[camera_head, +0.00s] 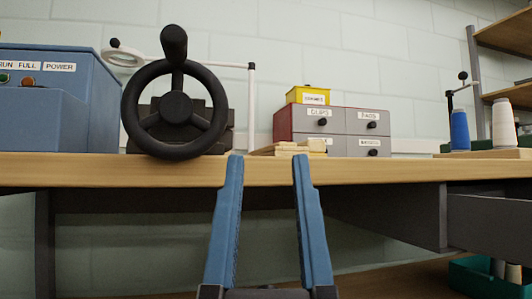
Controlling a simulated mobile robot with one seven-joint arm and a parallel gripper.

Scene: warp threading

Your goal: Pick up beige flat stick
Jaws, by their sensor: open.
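Beige flat sticks (302,147) lie in a small stack on the workbench, in front of the small drawer cabinet. I cannot tell them apart clearly at this size. My gripper (267,157) has two long blue fingers pointing up and away, spread wide apart. It is open with nothing between the fingers. In the picture the fingertips overlap the bench's front edge, just below the stack. They appear nearer to the camera than the sticks and do not touch them.
The wooden workbench (400,170) has a thick front edge. A black handwheel (174,109) stands left of the sticks, beside a blue control box (45,105). The grey and red drawer cabinet (345,129) bears a yellow box (308,95). Thread spools (459,130) stand at right.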

